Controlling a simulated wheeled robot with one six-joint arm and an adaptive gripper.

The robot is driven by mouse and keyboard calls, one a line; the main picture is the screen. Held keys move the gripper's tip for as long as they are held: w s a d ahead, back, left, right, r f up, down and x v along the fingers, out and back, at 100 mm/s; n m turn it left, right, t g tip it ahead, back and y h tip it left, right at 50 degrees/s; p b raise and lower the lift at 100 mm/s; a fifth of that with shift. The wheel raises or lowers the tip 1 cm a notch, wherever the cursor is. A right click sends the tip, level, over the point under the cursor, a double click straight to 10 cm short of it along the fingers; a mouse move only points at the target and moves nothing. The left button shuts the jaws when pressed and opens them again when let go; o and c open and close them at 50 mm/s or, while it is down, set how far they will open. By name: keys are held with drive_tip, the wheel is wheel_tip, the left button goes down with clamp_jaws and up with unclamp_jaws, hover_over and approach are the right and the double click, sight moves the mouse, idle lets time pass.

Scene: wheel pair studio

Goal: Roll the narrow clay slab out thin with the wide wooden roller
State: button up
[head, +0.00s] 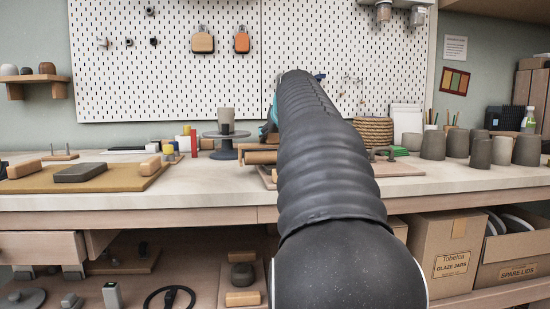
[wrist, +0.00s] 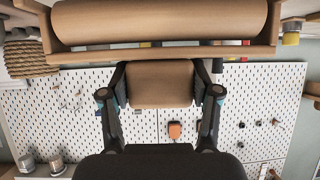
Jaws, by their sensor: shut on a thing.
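My gripper (wrist: 160,88) is shut on the tan handle block (wrist: 160,82) of the wide wooden roller. The roller's barrel (wrist: 165,20) spans the top of the wrist view in a wooden frame. In the head view my arm hides most of this; a tan wooden part (head: 258,157), likely the roller, shows left of the arm above the bench. A grey clay slab (head: 82,172) lies on an ochre board (head: 105,187) at the left of the bench. I cannot tell whether it is the narrow slab. Anything behind my arm is hidden.
Tan blocks (head: 24,169) (head: 151,165) lie at two sides of the slab. A turntable with a grey cup (head: 226,121) stands mid-bench. Grey pots (head: 480,152) fill the right. A pegboard (head: 180,80) rises behind. The bench's front strip (head: 205,190) is clear.

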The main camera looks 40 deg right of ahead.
drive_tip(key=shift+w+d, duration=0.25)
drive_tip(key=shift+w, duration=0.15)
drive_tip(key=shift+f, duration=0.1)
idle(0.5)
drive_tip(key=shift+w+d+p, duration=0.25)
drive_tip(key=shift+w+p, duration=0.2)
drive_tip(key=shift+w, duration=0.05)
drive_tip(key=shift+w+d+p, duration=0.2)
drive_tip(key=shift+w+p, duration=0.2)
drive_tip(key=shift+w, duration=0.1)
drive_tip(key=shift+w+d, duration=0.25)
drive_tip(key=shift+w, duration=0.2)
